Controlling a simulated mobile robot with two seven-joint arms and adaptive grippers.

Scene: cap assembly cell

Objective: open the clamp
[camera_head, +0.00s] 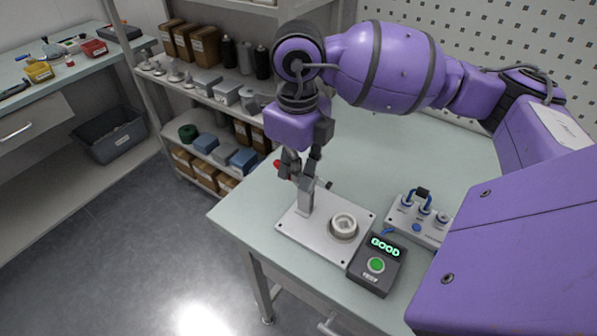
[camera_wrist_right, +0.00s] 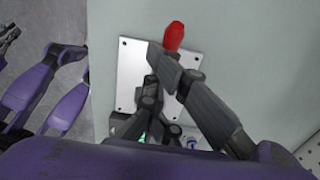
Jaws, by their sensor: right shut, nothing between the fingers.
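The clamp (camera_head: 305,198) stands as a metal post on a light metal plate (camera_head: 290,232) near the table's front left corner. Its red handle tip (camera_head: 276,164) sticks out to the left, and it also shows in the right wrist view (camera_wrist_right: 174,36). A short dark-tipped part shows right of the post; the gripper partly hides the clamp, so its position is unclear. My right gripper (camera_head: 306,180) points down at the top of the clamp, beside the handle. It is shut and empty; contact cannot be told. My left gripper is not in view.
A round light fixture (camera_head: 343,224) sits on the plate right of the clamp. A dark box (camera_head: 377,265) with a green button reads GOOD. A grey box with blue-collared connectors (camera_head: 418,220) stands behind it. Shelves (camera_head: 205,90) stand beyond the table. The table's back is clear.

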